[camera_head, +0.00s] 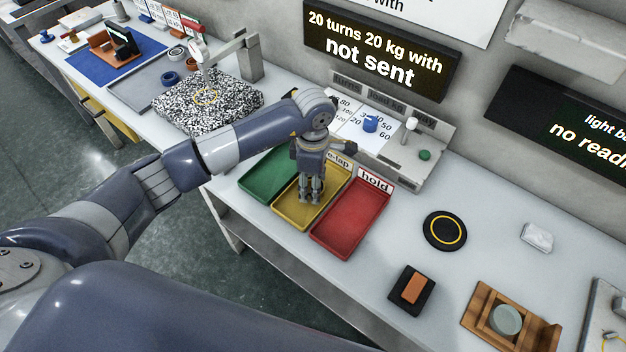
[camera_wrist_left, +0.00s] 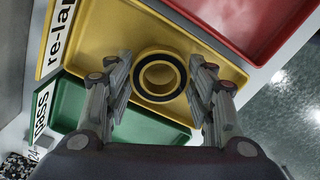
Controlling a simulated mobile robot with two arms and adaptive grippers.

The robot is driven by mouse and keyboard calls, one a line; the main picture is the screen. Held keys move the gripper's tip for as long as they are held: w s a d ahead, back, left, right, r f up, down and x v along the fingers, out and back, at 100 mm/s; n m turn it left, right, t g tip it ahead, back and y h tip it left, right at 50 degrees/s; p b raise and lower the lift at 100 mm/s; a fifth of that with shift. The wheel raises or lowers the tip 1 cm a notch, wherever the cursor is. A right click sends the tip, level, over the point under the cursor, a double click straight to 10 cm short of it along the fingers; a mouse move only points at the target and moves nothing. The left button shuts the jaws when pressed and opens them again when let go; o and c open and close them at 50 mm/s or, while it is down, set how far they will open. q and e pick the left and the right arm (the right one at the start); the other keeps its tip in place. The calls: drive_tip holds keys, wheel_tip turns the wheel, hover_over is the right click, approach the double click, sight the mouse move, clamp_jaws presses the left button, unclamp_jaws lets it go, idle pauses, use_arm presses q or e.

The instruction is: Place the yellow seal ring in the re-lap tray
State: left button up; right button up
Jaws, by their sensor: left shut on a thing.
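My left gripper (camera_head: 311,197) points down over the yellow re-lap tray (camera_head: 287,213), with its fingertips low inside the tray's outline. In the left wrist view, my left gripper (camera_wrist_left: 160,88) is shut on the yellow seal ring (camera_wrist_left: 160,97), which has a dark band around it. The ring is between the two fingers, with the yellow tray (camera_wrist_left: 112,28) behind it. I cannot tell whether the ring touches the tray floor. In the head view the ring is not clear between the fingers. My right gripper is not in view.
A green tray (camera_head: 255,187) lies left of the yellow one and a red hold tray (camera_head: 345,228) lies right. A control panel (camera_head: 400,160) stands behind. A black disc with a yellow ring mark (camera_head: 445,231) and a wooden fixture (camera_head: 481,303) are farther right. A speckled plate (camera_head: 235,98) is at left.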

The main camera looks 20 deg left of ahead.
use_arm(q)
drive_tip(key=shift+f, duration=0.5)
drive_tip(key=shift+w+f, duration=0.1)
drive_tip(key=o, duration=1.2)
drive_tip(key=shift+c, duration=0.2)
